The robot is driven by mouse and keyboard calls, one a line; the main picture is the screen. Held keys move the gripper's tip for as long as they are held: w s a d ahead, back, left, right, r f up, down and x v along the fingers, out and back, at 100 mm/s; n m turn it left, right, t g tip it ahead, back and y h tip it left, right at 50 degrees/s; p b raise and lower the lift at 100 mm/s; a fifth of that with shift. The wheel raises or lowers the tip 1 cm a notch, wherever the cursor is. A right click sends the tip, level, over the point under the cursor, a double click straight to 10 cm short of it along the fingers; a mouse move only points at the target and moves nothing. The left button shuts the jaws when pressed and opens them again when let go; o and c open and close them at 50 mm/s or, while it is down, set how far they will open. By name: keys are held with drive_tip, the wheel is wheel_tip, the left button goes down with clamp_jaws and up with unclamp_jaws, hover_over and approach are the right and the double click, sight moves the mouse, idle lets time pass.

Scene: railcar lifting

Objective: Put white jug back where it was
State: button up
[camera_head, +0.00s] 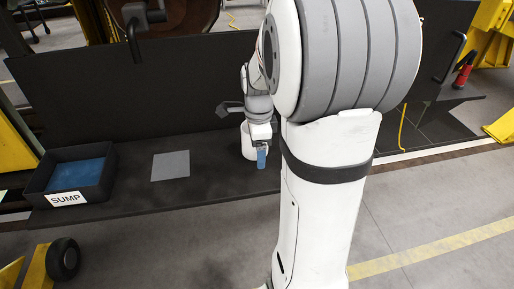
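The white jug (248,148) stands on the dark bench, right of the grey square mat (171,165). My arm and wrist cover part of it. My gripper (262,152) is at the jug's right side and overlaps it in this view. A small blue part shows at the gripper's lower end; I cannot tell whether it belongs to the gripper or the jug. The fingers are too small and too hidden to tell whether they are open or shut on the jug.
A black tray (47,183) labelled SUMP, with a blue inside, sits at the bench's left end. The grey mat is bare. A dark upright panel (130,95) backs the bench. A red object (463,75) stands far right. A wheel (63,259) is at lower left.

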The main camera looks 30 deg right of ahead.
drive_tip(key=shift+r, duration=0.1)
wheel_tip(320, 180, up, 11)
drive_tip(key=shift+r, duration=0.1)
drive_tip(key=s+a+f+n+t, duration=0.1)
drive_tip(key=s+a+f+n, duration=0.2)
drive_tip(key=s+a+n, duration=0.3)
drive_tip(key=s+a+f+n+t, duration=0.2)
drive_tip(key=s+a+n, duration=0.4)
drive_tip(key=n, duration=1)
drive_tip(key=shift+s+a+f, duration=0.2)
drive_tip(key=shift+s+f, duration=0.3)
drive_tip(key=shift+s, duration=0.25)
